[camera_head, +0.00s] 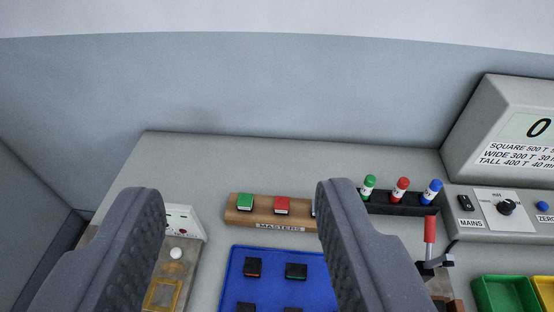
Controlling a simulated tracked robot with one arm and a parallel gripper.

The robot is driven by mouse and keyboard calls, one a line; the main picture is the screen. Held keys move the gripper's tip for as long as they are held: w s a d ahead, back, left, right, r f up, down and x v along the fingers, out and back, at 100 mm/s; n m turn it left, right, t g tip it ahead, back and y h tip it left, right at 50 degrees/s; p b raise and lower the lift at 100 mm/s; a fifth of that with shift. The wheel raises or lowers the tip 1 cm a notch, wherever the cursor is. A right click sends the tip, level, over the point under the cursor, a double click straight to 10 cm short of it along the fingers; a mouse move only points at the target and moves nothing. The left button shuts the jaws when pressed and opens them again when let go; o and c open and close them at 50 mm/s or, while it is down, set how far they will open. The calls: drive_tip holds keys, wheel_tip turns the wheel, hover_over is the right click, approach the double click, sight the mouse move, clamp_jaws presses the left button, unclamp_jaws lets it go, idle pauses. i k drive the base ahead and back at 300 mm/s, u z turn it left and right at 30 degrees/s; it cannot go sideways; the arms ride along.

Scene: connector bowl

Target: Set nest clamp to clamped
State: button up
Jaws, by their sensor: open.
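A red-handled lever (430,230) on dark metal linkage stands at the right, and it looks like the nest clamp. Its red handle points up, close to vertical. Its lower part is partly hidden behind my right finger, so I cannot see what lies under it. My gripper (238,190) is open and empty, with its two grey fingers wide apart in the foreground. The lever is to the right of the right finger and apart from it.
A wooden MASTERS rack (240,219) and a blue tray (275,255) with dark connectors lie between the fingers. A black holder (395,207) carries green, red and blue bottles. A display console (490,115), a green bin (506,291) and a yellow bin (545,292) stand right.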

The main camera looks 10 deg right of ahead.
sight(447, 260)
drive_tip(key=z, duration=1)
drive_tip(key=k, duration=0.65)
drive_tip(key=u, duration=0.45)
drive_tip(key=i, duration=1.1)
drive_tip(key=z, duration=0.5)
